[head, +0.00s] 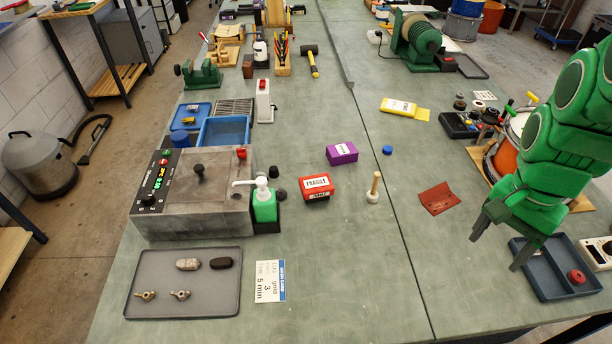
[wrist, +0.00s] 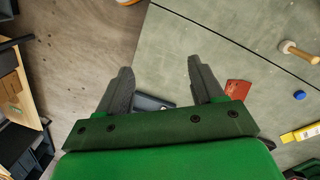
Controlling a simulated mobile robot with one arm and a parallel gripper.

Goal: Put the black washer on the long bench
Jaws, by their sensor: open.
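My gripper (head: 503,238) is open and empty at the right of the head view, above the near right bench top by the left end of a blue-grey tray (head: 536,283). Its two fingers stand apart in the wrist view (wrist: 160,70), with part of the tray's dark edge (wrist: 152,103) between them. The left bench (head: 350,260) stretches from the front to the back, beside the right bench (head: 440,260) across a seam.
A red ring (head: 577,276) lies in the tray. The left bench's front right is clear.

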